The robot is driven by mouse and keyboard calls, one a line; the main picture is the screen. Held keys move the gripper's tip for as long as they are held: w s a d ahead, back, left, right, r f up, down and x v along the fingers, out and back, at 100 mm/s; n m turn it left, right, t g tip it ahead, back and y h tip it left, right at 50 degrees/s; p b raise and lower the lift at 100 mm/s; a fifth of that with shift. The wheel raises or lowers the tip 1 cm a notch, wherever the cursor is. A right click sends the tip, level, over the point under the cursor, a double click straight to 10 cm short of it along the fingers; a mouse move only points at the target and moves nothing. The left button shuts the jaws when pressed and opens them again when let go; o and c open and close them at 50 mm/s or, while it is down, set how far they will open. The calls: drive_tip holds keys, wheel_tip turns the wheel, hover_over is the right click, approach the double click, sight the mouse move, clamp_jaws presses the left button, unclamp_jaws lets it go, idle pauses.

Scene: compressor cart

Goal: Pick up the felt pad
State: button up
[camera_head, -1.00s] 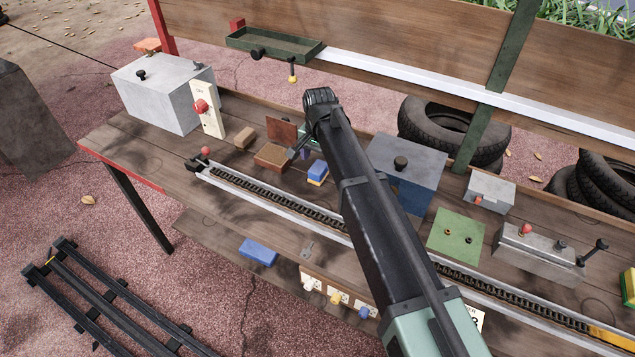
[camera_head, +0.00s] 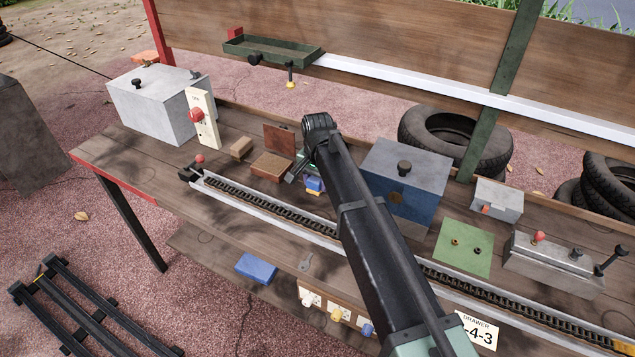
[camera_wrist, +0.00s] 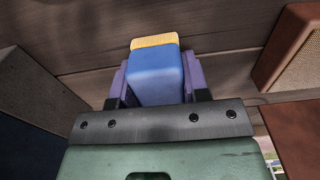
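A small blue block with a yellow layer (camera_wrist: 157,75) is the only pad-like thing at my gripper, and I take it for the felt pad. It sits on the brown wooden bench and also shows in the head view (camera_head: 314,186), partly hidden by my wrist. My gripper (camera_wrist: 158,85) is low over the bench with its purple fingers apart, one on each side of the block. Whether the fingers press on it is not clear. My arm hides most of the gripper in the head view.
An open brown box (camera_head: 272,167) stands close on the left, with a wooden block (camera_head: 241,148) beyond it. A grey-blue box (camera_head: 405,180) is close on the right. A chain rail (camera_head: 270,210) runs in front. A blue slab (camera_head: 257,268) lies on the lower shelf.

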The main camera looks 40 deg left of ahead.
drive_tip(key=shift+c, duration=1.2)
drive_tip(key=shift+r, duration=0.1)
wheel_tip(320, 180, up, 20)
drive_tip(key=p, duration=2)
